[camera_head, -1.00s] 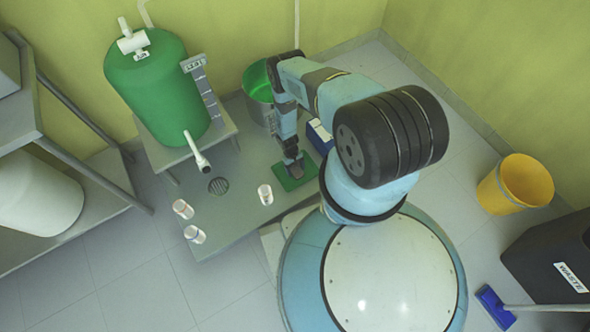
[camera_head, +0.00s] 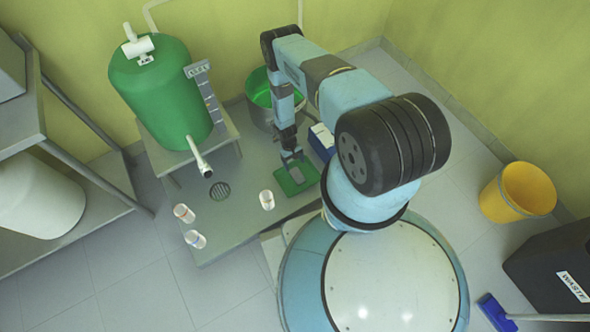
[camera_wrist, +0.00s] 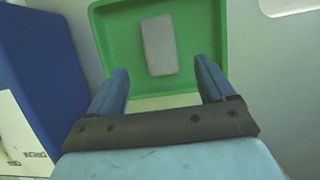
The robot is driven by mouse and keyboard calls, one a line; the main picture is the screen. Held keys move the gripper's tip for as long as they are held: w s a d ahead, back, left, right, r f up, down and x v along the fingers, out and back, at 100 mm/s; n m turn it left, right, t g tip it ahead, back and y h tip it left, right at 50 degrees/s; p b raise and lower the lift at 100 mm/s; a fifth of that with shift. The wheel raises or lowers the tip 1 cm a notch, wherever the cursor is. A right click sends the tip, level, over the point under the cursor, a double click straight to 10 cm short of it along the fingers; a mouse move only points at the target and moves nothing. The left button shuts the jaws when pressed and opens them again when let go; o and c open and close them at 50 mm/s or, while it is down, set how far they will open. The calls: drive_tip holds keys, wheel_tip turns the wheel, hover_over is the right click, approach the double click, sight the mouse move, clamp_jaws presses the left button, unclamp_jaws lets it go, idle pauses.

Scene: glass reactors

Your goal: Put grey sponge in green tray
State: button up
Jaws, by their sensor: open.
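The grey sponge (camera_wrist: 159,46) lies flat inside the green tray (camera_wrist: 207,22) in the wrist view, clear of the tray's walls. In the head view the green tray (camera_head: 283,187) sits on the grey bench, with the sponge (camera_head: 297,172) on it, partly hidden by my gripper. My gripper (camera_head: 291,156) is above the tray. In the wrist view my gripper (camera_wrist: 160,80) is open, with a finger on either side below the sponge and nothing between them.
A blue box (camera_head: 321,141) stands close beside the tray. A green-lined metal pot (camera_head: 260,98) stands behind it. A green tank (camera_head: 160,95) stands on a raised stand.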

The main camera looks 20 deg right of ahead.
drive_tip(key=shift+v, duration=1.7)
